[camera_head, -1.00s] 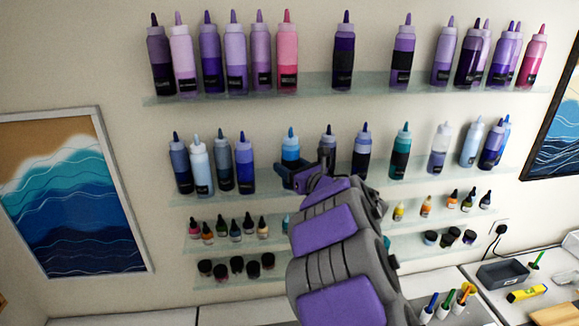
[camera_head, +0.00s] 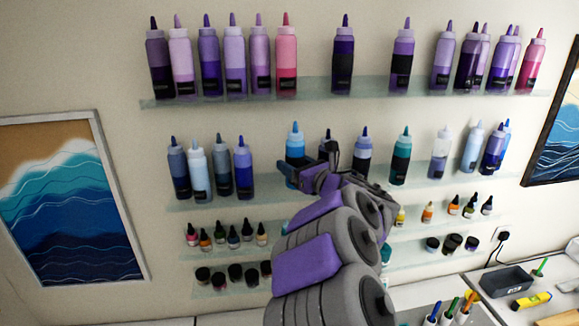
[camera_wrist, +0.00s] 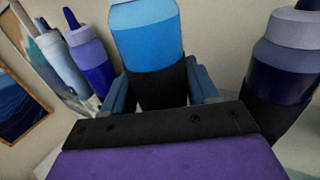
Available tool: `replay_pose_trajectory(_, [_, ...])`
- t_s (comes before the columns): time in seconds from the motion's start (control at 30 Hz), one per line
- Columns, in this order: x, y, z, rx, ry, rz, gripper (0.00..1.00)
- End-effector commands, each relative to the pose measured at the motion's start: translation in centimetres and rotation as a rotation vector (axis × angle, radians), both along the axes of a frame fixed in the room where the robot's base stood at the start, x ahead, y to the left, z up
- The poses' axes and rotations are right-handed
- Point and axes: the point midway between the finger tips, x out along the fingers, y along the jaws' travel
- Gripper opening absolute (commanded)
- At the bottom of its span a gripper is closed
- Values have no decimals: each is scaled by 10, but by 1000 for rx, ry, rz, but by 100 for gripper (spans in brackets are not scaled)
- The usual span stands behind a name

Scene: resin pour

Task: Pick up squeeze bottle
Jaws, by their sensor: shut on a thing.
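A bright blue squeeze bottle (camera_head: 295,143) with a pointed blue tip is upright at the middle shelf (camera_head: 215,202). My gripper (camera_head: 301,172) is closed around its lower part. In the wrist view the blue bottle (camera_wrist: 148,42) stands between my two fingers, which press on its dark lower band from both sides. The gripper hides its base, so I cannot see the gap to the shelf. Its tip is higher than those of the neighbouring bottles.
A dark bottle (camera_head: 327,146) and a blue-grey bottle (camera_head: 363,150) stand close on the right. Several blue bottles (camera_head: 243,168) stand on the left. The upper shelf (camera_head: 315,88) holds purple and pink bottles. Small bottles and jars (camera_head: 235,273) stand below.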

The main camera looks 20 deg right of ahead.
Motion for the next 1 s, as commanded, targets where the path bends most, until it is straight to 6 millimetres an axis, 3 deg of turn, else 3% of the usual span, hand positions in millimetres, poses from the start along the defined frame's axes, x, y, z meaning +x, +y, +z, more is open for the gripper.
replay_pose_trajectory(0.5, [-97,2,9,-3,-3,-3,20])
replay_pose_trajectory(0.73, [-119,3,11,-2,-1,0,20])
replay_pose_trajectory(1.0, [-126,3,12,0,-2,1,20])
